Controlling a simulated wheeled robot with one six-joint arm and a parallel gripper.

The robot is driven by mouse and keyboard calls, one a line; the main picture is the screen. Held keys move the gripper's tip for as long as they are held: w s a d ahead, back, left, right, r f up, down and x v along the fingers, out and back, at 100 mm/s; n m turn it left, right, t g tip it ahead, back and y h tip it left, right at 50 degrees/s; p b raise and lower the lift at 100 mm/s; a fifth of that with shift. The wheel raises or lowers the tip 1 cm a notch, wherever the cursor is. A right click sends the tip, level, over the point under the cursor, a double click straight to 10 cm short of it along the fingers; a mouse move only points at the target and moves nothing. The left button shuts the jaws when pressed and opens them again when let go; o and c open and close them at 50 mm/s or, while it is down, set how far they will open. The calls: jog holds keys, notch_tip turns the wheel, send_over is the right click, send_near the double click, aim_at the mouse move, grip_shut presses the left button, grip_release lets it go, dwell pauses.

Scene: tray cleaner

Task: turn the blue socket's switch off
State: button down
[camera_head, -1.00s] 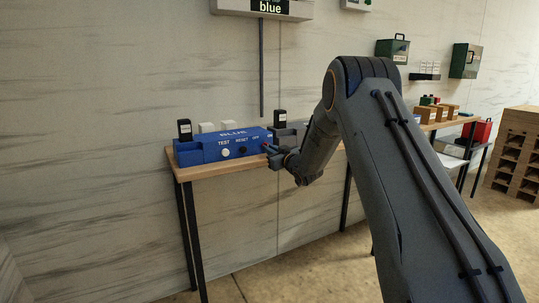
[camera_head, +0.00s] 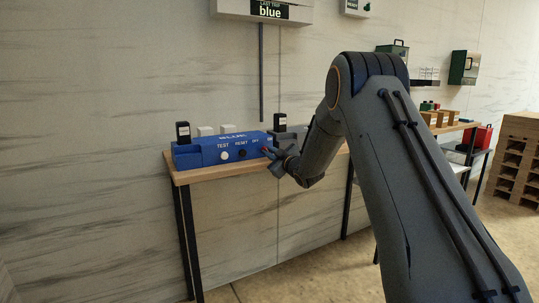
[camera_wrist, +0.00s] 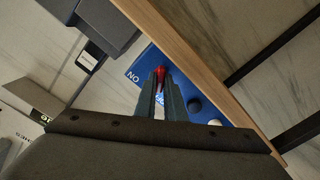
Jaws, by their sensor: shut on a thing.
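The blue socket (camera_head: 190,158) is a long blue box on a narrow wooden shelf, marked BLUE, with TEST, RESET and OFF labels on its front. My gripper (camera_head: 267,152) is at the right end of that front, just right of the OFF label. In the wrist view, the fingers (camera_wrist: 160,80) are closed around the red switch (camera_wrist: 161,71). An ON label (camera_wrist: 133,76) is beside the switch, and another label is partly hidden behind the fingers. Which way the switch is tilted I cannot tell. A white button (camera_head: 224,155) and a black button (camera_head: 241,152) are left of the gripper.
The wooden shelf (camera_head: 205,174) edge runs just below the socket's front. A grey unit with a black plug (camera_head: 280,121) stands right of the socket. A panel reading "blue" (camera_head: 232,8) hangs on the wall above. Another bench and wooden crates (camera_head: 513,160) are far right.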

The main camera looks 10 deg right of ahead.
jog(key=c, duration=1.8)
grip_release()
jog(key=shift+c, duration=0.2)
jog(key=shift+s, duration=0.1)
jog(key=v, duration=0.7)
jog(key=shift+s, duration=0.3)
